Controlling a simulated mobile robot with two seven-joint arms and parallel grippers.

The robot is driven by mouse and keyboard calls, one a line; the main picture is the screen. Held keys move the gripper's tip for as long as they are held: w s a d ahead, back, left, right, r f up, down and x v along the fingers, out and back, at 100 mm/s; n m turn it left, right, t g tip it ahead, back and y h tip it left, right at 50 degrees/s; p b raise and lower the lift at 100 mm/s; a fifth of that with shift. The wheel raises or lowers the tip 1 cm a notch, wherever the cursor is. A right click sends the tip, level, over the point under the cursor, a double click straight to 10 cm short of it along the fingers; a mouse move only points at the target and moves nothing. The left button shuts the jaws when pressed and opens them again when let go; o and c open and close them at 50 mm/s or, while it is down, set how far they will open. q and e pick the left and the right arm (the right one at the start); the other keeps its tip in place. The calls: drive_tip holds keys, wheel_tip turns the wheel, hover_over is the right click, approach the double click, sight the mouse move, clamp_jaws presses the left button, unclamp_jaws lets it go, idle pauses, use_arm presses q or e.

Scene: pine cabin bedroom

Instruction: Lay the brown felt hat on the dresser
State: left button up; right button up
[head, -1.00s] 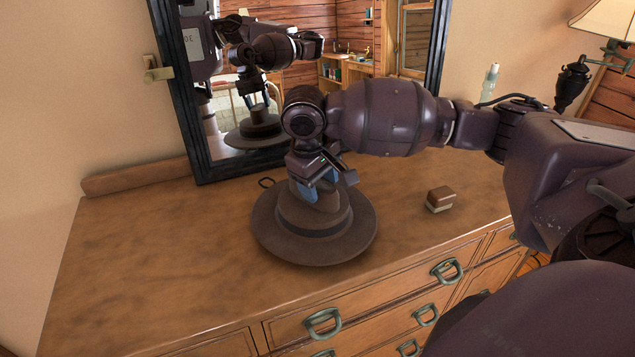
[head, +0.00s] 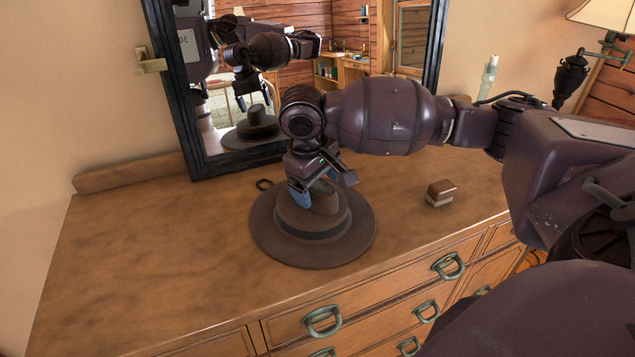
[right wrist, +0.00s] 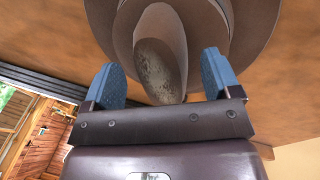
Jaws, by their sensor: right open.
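The brown felt hat (head: 313,226) lies brim down on the wooden dresser (head: 150,250), crown up with a darker band. It also shows in the right wrist view (right wrist: 205,30), its crown between and beyond the fingers. My right gripper (head: 318,192) is open just above the crown. Its blue-padded fingers (right wrist: 165,80) stand apart with nothing gripped between them. My left gripper is not in view.
A dark-framed mirror (head: 200,150) stands at the dresser's back and reflects my arm and the hat. A small brown-and-cream block (head: 441,193) lies right of the hat. A dark loop (head: 265,184) lies behind it. The dresser's left side is clear.

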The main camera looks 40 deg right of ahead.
drive_tip(key=shift+r, duration=0.15)
wheel_tip(320, 180, up, 10)
drive_tip(key=a+p, duration=0.2)
drive_tip(key=shift+r, duration=0.2)
